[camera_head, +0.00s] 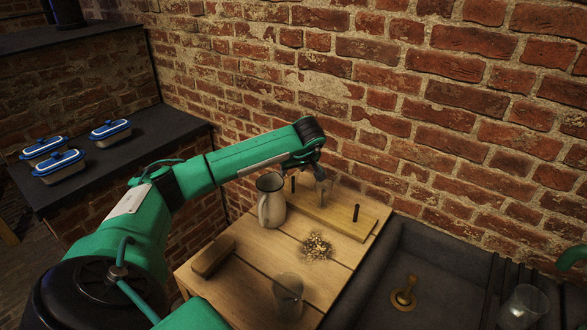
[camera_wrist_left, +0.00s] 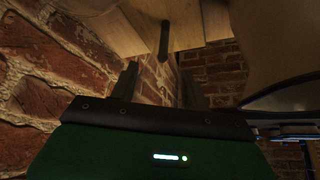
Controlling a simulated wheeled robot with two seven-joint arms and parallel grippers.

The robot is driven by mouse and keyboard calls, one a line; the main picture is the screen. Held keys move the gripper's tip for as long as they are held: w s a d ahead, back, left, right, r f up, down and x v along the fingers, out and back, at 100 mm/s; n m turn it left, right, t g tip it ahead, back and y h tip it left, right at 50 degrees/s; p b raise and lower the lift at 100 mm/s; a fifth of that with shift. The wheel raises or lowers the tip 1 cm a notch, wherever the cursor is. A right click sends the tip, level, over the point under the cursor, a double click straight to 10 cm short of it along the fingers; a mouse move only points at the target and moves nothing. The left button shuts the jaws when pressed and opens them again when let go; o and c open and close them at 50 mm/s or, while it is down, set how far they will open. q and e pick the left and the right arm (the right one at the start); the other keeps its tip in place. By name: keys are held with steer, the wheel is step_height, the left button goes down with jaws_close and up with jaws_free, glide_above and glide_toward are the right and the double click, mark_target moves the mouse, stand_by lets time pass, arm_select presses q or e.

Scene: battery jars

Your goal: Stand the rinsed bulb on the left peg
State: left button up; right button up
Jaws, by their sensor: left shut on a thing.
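My left gripper (camera_head: 319,172) reaches in over the back of the wooden table, close to the brick wall, and is shut on a clear glass bulb (camera_head: 325,188). The bulb is faint and partly hidden by the gripper. It appears above the pegged board (camera_head: 335,218), between the left peg (camera_head: 293,184) and the right peg (camera_head: 356,213). Both dark pegs look bare. In the left wrist view a dark peg (camera_wrist_left: 163,40) stands out beyond the gripper fingers (camera_wrist_left: 158,84); the bulb is not clear there. My right gripper does not show.
A pale jug (camera_head: 271,205) stands just left of the board. A brush block (camera_head: 213,256), a scatter of crumbs (camera_head: 317,246) and a clear glass jar (camera_head: 288,296) are on the table. The dark sink (camera_head: 440,255) holds a brass plug (camera_head: 404,296); another glass (camera_head: 525,305) is at right.

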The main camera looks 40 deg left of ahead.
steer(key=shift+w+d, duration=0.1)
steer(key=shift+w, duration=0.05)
arm_select(q)
steer(key=o, duration=1)
steer(key=shift+o, duration=0.8)
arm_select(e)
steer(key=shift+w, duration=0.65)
